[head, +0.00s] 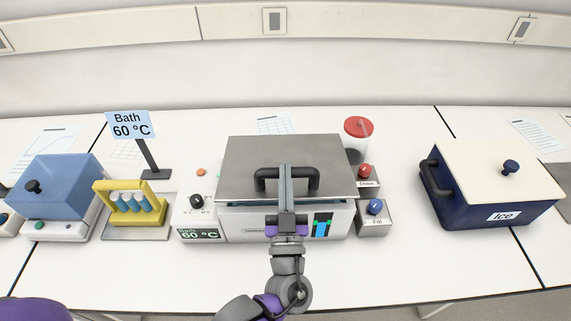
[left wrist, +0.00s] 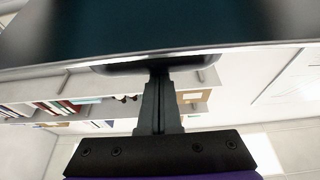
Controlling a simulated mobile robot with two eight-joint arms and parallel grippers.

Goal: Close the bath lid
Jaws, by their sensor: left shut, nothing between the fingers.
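The bath (head: 250,226) is a grey box at the middle of the bench, with a display reading 60 °C at its lower left. Its steel lid (head: 285,148) lies over the top, with a dark strip under its front edge; I cannot tell whether it is fully down. A black handle (head: 313,180) sits on the lid. My left gripper (head: 285,170) is shut and empty, its fingers reaching across the handle's middle. In the left wrist view the fingertips (left wrist: 158,82) meet a dark bar below the lid's bright edge; contact is unclear. My right gripper is out of view.
A blue box (head: 60,180) and a yellow tube rack (head: 130,203) stand left. A red Drain knob (head: 365,171) and blue Fill knob (head: 375,206) are right of the bath. A dark blue ice box (head: 490,200) stands farther right. A Bath 60 °C sign (head: 130,124) stands behind left.

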